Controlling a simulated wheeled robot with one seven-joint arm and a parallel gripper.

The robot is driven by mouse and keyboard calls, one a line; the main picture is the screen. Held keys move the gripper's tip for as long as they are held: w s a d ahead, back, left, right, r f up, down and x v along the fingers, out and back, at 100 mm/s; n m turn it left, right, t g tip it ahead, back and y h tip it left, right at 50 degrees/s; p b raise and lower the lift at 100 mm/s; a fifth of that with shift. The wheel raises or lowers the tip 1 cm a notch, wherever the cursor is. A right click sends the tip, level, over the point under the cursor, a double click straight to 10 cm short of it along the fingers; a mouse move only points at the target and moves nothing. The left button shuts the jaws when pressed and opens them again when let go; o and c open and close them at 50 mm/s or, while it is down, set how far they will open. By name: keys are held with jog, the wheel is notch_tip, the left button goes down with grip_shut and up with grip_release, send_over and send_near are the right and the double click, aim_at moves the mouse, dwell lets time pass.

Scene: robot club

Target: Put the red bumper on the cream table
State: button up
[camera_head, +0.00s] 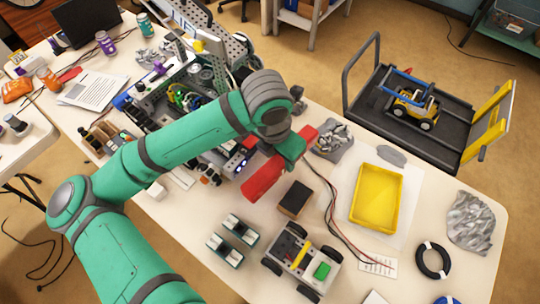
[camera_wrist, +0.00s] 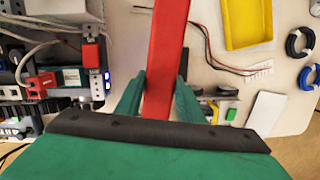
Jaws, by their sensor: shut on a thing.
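The red bumper (camera_head: 264,178) is a long red bar held above the cream table (camera_head: 460,190). In the wrist view the bumper (camera_wrist: 168,50) runs upward from between the two green fingers. My gripper (camera_head: 290,150) is shut on the bumper near its middle; it also shows in the wrist view (camera_wrist: 157,98). The bumper hangs over the area beside the large metal robot. How high it is above the table is hard to tell.
A yellow tray (camera_head: 375,196), a dark block (camera_head: 295,199), a small wheeled car (camera_head: 301,260), a black coil (camera_head: 433,260) and crumpled foil (camera_head: 471,222) lie on the table. A large metal robot (camera_head: 190,85) stands behind. Bare table shows between the tray and foil.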

jog(key=shift+n+y, duration=0.3)
jog(key=shift+n, duration=0.5)
jog(key=shift+w+a+f, duration=0.5)
jog(key=shift+w+f, duration=0.25)
jog(key=shift+f, duration=2.5)
jog(key=shift+w+a+f, duration=0.5)
jog(key=shift+w+f, duration=0.3)
jog(key=shift+f, duration=2.4)
jog(key=shift+w+a+f, duration=0.5)
jog(key=shift+w+f, duration=0.25)
jog(key=shift+f, duration=2.5)
jog(key=shift+f, duration=0.55)
jog(key=o, duration=1.3)
jog(key=shift+s, duration=0.15)
jog(key=shift+f, duration=0.1)
jog(key=shift+r, duration=3.7)
jog(key=shift+a, duration=0.1)
